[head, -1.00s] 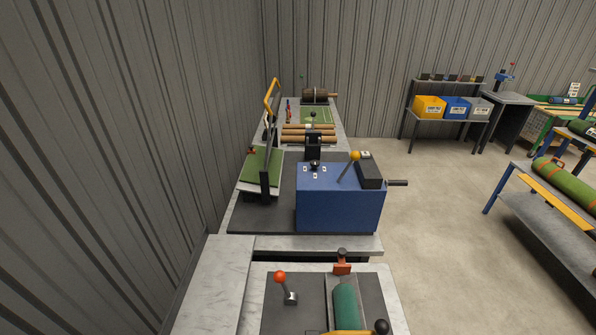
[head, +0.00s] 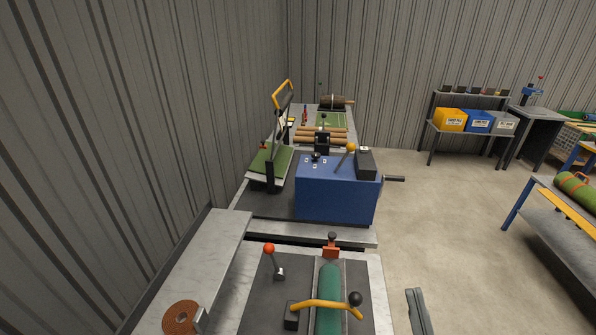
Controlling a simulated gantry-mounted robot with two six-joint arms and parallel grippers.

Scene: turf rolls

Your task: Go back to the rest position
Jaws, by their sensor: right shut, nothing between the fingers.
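My right gripper (head: 417,298) shows at the bottom edge of the head view, right of the near bench, over the floor. It is shut and empty, with no object touching it. Most of the right arm is out of view. My left gripper is not in view.
The near bench holds a green roll (head: 328,290) under a yellow bar (head: 325,304) and a red-knobbed lever (head: 269,249). A brown coil (head: 181,317) lies at left. Beyond stands a blue machine (head: 335,192). A rack (head: 560,225) stands at right. Open floor (head: 450,240) lies between.

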